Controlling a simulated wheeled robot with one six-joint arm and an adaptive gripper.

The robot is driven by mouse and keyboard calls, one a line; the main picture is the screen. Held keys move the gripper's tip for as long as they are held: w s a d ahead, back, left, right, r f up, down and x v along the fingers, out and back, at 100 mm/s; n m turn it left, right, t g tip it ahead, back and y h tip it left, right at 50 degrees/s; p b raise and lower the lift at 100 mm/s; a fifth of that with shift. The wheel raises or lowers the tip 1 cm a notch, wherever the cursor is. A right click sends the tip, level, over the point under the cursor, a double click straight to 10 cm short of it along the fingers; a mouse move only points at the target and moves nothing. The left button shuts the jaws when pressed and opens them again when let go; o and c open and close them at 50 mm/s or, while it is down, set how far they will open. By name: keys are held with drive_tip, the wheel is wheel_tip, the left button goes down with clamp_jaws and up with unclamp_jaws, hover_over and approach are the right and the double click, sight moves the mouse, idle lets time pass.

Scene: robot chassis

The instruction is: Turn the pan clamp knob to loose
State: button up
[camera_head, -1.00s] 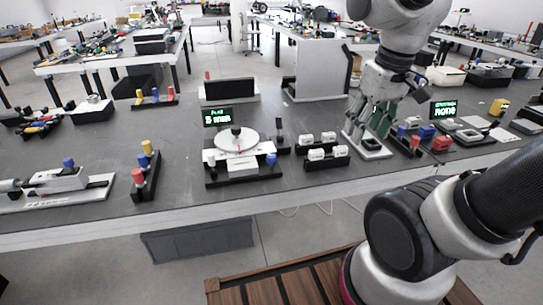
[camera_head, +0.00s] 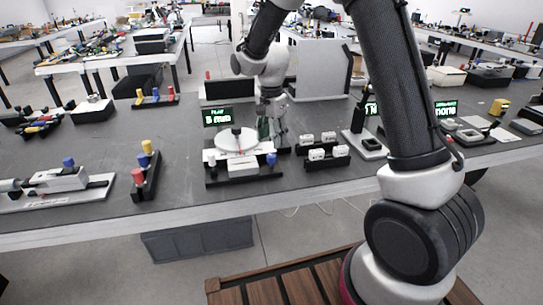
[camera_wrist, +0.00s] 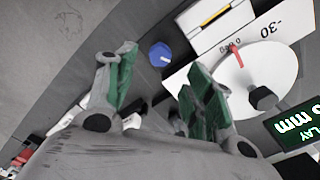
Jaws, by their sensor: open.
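The device with the round white dial (camera_head: 236,143) stands on the dark bench. A black knob (camera_wrist: 263,98) rises from the dial, and a red pointer (camera_wrist: 236,57) lies at its scale. A blue knob (camera_head: 271,160) with a white line on top is at the device's right front corner; it also shows in the wrist view (camera_wrist: 160,55). No label shows which knob is the pan clamp. My gripper (camera_head: 269,132) is open and empty behind the blue knob, beside the dial; its green-padded fingers (camera_wrist: 155,88) touch no knob.
A display reading "PLAY 5 mm" (camera_head: 217,115) stands behind the dial. White blocks in a black holder (camera_head: 328,155) sit to the right. A rack with yellow, blue and red pegs (camera_head: 148,172) stands to the left, with bare bench before the device.

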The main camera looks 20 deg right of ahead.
sight(271, 156)
drive_tip(key=shift+m, duration=0.4)
drive_tip(key=shift+f, duration=0.3)
wheel_tip(271, 156, down, 7)
drive_tip(key=shift+f, duration=0.1)
drive_tip(key=c, duration=1)
